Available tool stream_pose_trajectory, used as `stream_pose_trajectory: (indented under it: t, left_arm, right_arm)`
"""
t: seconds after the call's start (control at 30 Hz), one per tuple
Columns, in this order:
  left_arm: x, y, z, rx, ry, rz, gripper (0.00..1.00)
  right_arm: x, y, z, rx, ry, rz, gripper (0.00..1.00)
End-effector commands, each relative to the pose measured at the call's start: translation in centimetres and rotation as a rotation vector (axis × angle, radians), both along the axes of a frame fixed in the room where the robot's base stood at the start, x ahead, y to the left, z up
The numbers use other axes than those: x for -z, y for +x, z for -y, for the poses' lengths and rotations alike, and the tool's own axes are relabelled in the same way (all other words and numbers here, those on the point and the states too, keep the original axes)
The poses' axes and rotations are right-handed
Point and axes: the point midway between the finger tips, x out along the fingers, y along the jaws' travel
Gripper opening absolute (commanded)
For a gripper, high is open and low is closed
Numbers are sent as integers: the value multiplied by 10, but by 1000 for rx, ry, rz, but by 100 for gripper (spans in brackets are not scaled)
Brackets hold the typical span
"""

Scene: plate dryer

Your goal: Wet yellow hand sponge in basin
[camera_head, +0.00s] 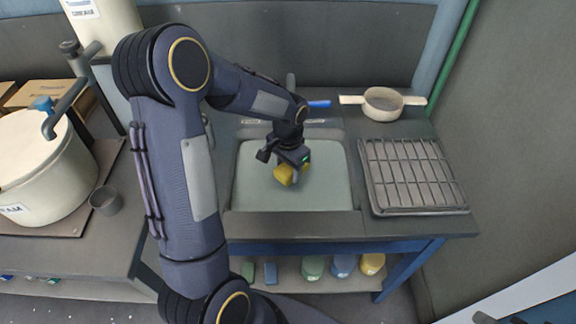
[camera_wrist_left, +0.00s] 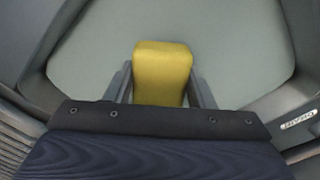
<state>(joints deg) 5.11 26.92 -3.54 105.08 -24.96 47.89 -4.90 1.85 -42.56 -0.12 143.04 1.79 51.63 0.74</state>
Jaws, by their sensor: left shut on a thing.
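The yellow hand sponge (camera_head: 284,175) is held over the basin (camera_head: 330,190), a pale grey-green sink set in the dark counter. My left gripper (camera_head: 291,172) is shut on the sponge and points downward. In the left wrist view the sponge (camera_wrist_left: 161,72) sits between the two fingers of my left gripper (camera_wrist_left: 161,90), with the basin's pale surface (camera_wrist_left: 90,50) behind it. I cannot tell whether the sponge touches the basin's surface. My right gripper does not show.
A drying rack (camera_head: 412,175) lies right of the basin. A pan-like strainer (camera_head: 383,103) stands behind it. A large white pot (camera_head: 45,165) and a small grey cup (camera_head: 106,200) are at the left. Several coloured items, including a yellow one (camera_head: 372,264), are on the shelf below.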

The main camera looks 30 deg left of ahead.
Motion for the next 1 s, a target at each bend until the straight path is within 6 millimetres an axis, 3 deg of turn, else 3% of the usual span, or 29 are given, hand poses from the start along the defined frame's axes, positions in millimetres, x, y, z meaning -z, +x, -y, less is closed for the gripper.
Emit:
stream_pose_trajectory:
  t: [0.03,0.7,1.0]
  left_arm:
    - [10,0,0,0,0,-1,26]
    - [77,0,0,0,0,-1,26]
    - [96,0,0,0,0,0,26]
  right_arm:
    - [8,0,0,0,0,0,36]
    - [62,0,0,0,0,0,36]
    - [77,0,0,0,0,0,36]
